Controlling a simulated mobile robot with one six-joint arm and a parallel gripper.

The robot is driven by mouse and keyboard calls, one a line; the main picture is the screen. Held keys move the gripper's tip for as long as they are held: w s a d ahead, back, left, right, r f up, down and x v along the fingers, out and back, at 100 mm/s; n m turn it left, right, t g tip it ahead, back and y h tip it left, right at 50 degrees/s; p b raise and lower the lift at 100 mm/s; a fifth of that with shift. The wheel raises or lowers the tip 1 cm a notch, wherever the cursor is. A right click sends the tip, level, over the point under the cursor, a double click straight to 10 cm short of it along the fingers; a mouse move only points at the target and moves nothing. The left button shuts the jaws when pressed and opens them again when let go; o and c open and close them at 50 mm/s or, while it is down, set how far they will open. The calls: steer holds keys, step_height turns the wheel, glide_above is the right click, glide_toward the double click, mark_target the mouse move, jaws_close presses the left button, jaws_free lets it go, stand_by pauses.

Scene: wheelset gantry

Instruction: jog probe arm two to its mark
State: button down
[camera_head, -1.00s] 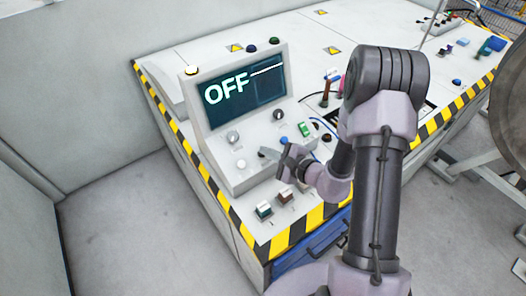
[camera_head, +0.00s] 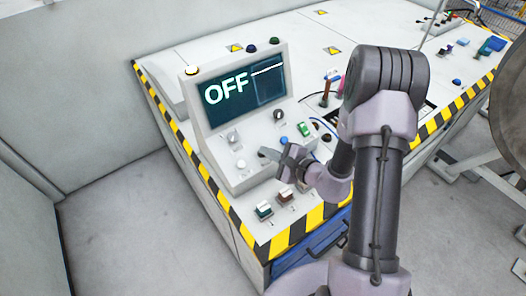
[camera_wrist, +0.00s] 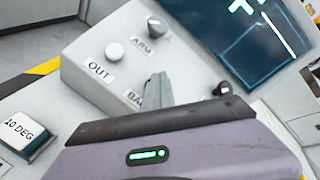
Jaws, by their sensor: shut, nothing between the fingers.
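The grey control console (camera_head: 215,165) has a dark screen (camera_head: 245,95) with large letters OFF and a graph line. In the wrist view, a grey knob (camera_wrist: 152,28) labelled ARM sits above a round white button (camera_wrist: 113,52) labelled OUT. Another label starting "BA" is partly hidden by my fingers. A dark knob (camera_wrist: 222,90) is at the right. My gripper (camera_head: 266,153) is shut and empty, its tips close to the console's sloped control face, right of the white button. The fingers (camera_wrist: 158,82) also show in the wrist view; whether they touch anything cannot be told.
A key-like white switch (camera_wrist: 25,135) marked 10 DEG lies lower left. Two switches (camera_head: 264,209) sit on the front ledge. Yellow-black striped edging borders the bench; floor at left is clear.

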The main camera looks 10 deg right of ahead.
stand_by(0.7)
steer(key=shift+s+d+r+p, duration=0.1)
steer(key=shift+s+r+p, duration=0.1)
steer(key=shift+r, duration=0.25)
steer(key=shift+s+d+r+p, duration=0.1)
steer(key=shift+s+r+p, duration=0.1)
steer(key=shift+r, duration=0.2)
steer(key=r, duration=0.1)
steer(key=s+r+p, duration=0.1)
steer(key=r, duration=0.1)
steer(key=s+r+p, duration=0.1)
steer(key=shift+d+r, duration=0.3)
steer(key=shift+d, duration=0.05)
stand_by(1.2)
